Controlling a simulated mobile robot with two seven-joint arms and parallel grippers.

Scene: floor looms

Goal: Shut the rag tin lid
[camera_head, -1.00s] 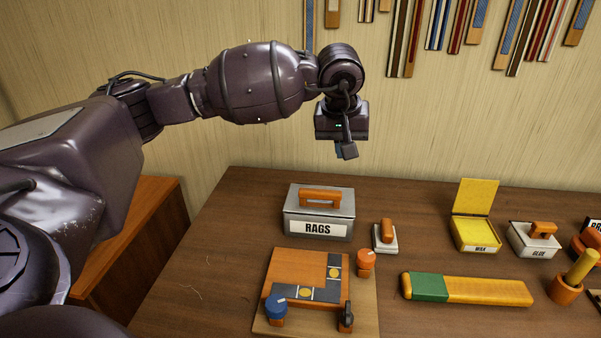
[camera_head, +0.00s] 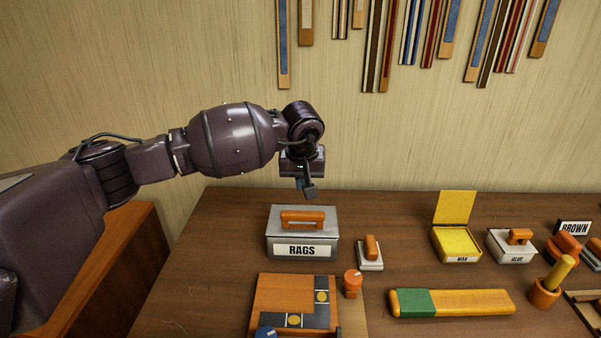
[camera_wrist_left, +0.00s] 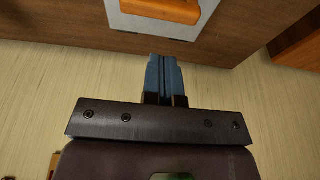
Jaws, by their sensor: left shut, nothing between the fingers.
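The rag tin (camera_head: 301,248) is a grey metal box with a white RAGS label, standing near the back of the wooden table. Its lid (camera_head: 281,216) has an orange handle and lies flat over the top, looking closed from here. In the left wrist view the lid's grey edge (camera_wrist_left: 150,26) and orange handle show at the top, partly cut off. My left gripper (camera_head: 309,192) hangs above and just behind the tin, apart from it. Its blue fingers (camera_wrist_left: 164,75) are together, with nothing between them. My right gripper is in neither view.
A small orange-handled block (camera_head: 371,252) sits right of the tin. A wooden board with dark inlays (camera_head: 272,291) and an orange knob lies in front. An open yellow wax tin (camera_head: 455,240), a glue tin (camera_head: 511,246) and a green-ended bar (camera_head: 460,302) are farther right. Strips hang on the wall.

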